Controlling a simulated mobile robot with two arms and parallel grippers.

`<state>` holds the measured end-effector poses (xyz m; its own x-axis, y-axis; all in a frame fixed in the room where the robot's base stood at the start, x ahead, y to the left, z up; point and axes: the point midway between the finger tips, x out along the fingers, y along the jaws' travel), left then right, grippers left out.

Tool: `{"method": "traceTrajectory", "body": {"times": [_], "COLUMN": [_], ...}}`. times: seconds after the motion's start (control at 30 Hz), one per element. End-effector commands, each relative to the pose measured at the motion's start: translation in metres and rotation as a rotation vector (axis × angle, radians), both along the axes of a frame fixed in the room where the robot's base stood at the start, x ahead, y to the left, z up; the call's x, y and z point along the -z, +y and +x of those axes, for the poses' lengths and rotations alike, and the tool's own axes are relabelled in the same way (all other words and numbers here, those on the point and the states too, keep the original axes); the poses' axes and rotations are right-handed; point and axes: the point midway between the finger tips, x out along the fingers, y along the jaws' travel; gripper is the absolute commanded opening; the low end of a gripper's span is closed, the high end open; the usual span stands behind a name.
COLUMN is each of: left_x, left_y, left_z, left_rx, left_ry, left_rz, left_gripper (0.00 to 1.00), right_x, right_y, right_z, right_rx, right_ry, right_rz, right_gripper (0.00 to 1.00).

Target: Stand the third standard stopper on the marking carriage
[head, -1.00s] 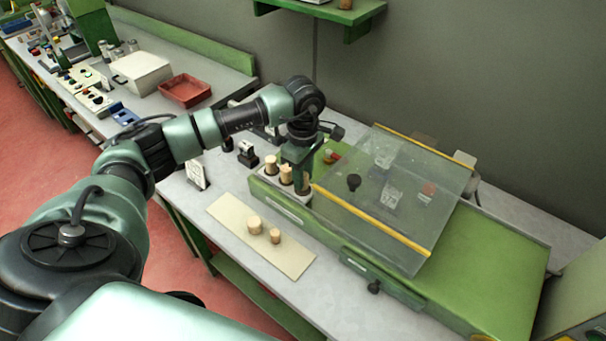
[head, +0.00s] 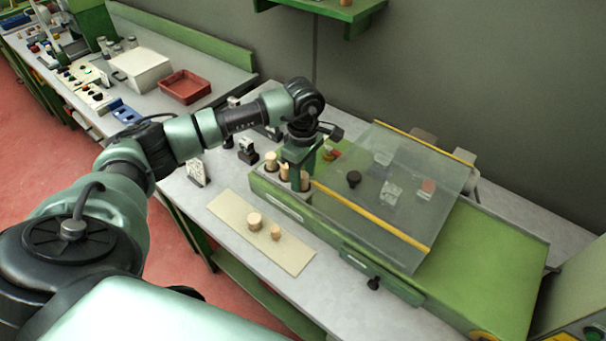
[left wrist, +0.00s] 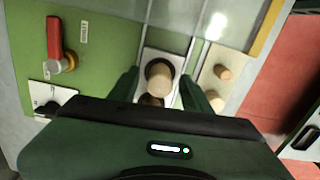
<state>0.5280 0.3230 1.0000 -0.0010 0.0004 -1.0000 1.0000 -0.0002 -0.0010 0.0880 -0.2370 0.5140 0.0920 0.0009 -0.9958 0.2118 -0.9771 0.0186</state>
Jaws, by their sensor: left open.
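My left gripper (head: 299,183) is at the white marking carriage (head: 267,181), at the left end of the green machine. Its fingers are open, one on each side of a pale cork stopper (left wrist: 161,77) in the left wrist view. That stopper stands upright by a dark round seat. Another stopper is partly hidden behind my gripper body. My right gripper is not in view.
A cream mat (head: 286,258) in front holds two loose stoppers (head: 254,221) (head: 275,232). A clear sloping guard with a yellow edge (head: 372,221) stands close right of my gripper. A red tray (head: 185,88) lies farther back.

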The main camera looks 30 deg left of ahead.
Motion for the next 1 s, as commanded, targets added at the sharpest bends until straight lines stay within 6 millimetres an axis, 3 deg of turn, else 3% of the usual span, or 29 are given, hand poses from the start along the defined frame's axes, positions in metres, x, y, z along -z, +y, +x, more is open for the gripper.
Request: {"method": "traceTrajectory", "body": {"times": [0.3,0.6,1.0], "left_x": [-0.059,-0.11,-0.12], "left_y": [0.0,0.0,0.0], "left_z": [0.002,0.001,0.0], "left_rx": [0.0,0.0,0.0], "left_ry": [-0.009,-0.003,0.0], "left_rz": [0.0,0.0,0.0], "left_gripper": [0.48,0.48,0.48], "right_x": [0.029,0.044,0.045], "right_y": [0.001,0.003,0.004], "right_z": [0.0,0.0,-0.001], "right_rx": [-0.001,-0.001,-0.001], "right_ry": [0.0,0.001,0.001], "right_rz": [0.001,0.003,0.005], "right_gripper": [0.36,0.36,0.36]}}
